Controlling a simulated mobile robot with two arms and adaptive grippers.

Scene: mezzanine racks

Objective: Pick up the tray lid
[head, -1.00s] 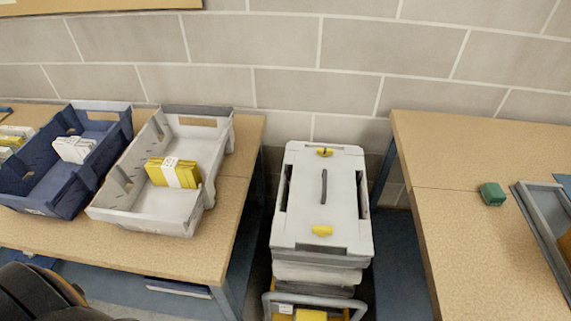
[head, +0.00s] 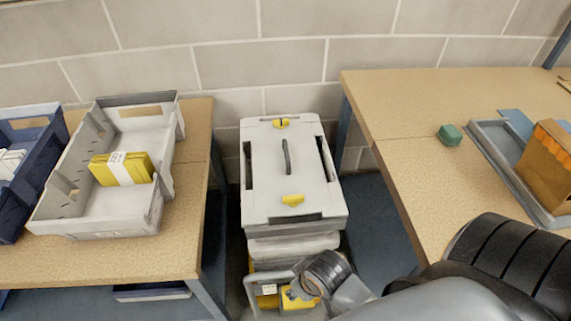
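The tray lid (head: 265,175) is a light grey-white panel with a dark bar handle (head: 286,156) in its middle and a yellow latch at its far and near ends. It lies flat on top of a stack of grey trays (head: 292,245) between the two tables. My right arm reaches in from the lower right, and its dark wrist is just in front of the stack's near end, apart from the handle. The fingers of my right gripper are not visible. My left gripper is out of view.
On the left table (head: 189,233) stand a grey tray (head: 98,218) with a yellow banded bundle (head: 121,168) and a blue tray (head: 33,132). The right table (head: 400,125) holds a green block (head: 450,134) and a grey tray with a brown box (head: 548,165). A block wall is behind.

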